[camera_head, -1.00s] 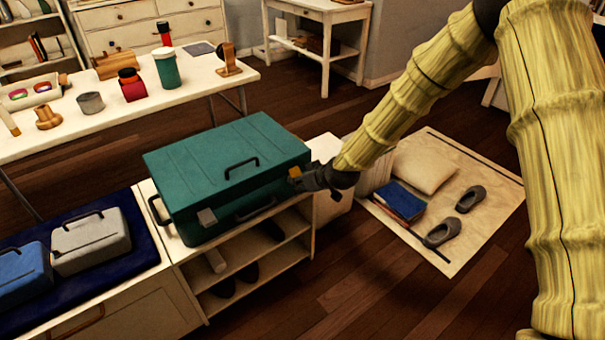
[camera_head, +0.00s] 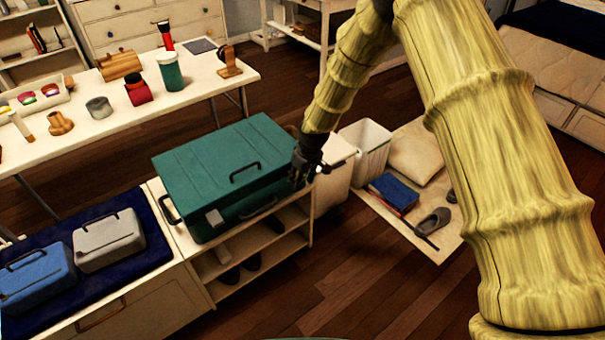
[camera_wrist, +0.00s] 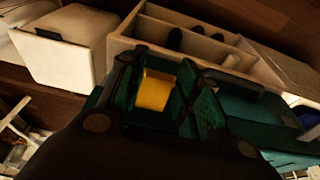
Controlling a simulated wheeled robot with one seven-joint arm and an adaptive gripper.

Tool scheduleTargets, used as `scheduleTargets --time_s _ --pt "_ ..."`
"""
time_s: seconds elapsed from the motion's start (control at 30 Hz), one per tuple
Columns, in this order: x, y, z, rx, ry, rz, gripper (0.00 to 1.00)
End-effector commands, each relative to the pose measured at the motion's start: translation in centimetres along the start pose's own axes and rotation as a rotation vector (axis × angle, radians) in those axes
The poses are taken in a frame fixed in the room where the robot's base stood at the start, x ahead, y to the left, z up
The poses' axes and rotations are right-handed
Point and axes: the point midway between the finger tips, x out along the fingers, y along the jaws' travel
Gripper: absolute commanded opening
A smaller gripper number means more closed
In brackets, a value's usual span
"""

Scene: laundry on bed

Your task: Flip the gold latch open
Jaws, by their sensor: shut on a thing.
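A large teal case (camera_head: 220,160) lies closed on a white shelf unit (camera_head: 296,240). The gold latch (camera_wrist: 155,90) shows as a yellow block in the wrist view, between the dark fingers of my gripper (camera_wrist: 160,98). In the head view my gripper (camera_head: 298,180) is at the right front corner of the case, pointing down, and hides the gold latch. My gripper is shut on the latch. How far the latch is turned cannot be told.
A grey case (camera_head: 108,240) and a blue case (camera_head: 35,282) sit on a dark blue cushion at the left. A white bin (camera_head: 366,145) stands right of the shelf unit. A long table (camera_head: 110,122) with several items is behind. Floor in front is clear.

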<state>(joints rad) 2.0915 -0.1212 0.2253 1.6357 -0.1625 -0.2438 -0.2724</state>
Motion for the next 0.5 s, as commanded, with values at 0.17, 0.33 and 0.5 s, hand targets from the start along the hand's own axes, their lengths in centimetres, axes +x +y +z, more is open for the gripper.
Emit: scheduleTargets --time_s 0.17,0.33,0.5 --pt "-0.46 0.06 -0.35 -0.001 -0.048 0.002 0.09" --pt "-0.45 0.04 -0.34 -0.001 -0.070 0.001 0.09" --pt "-0.43 0.06 -0.32 0.000 -0.075 0.001 0.10"
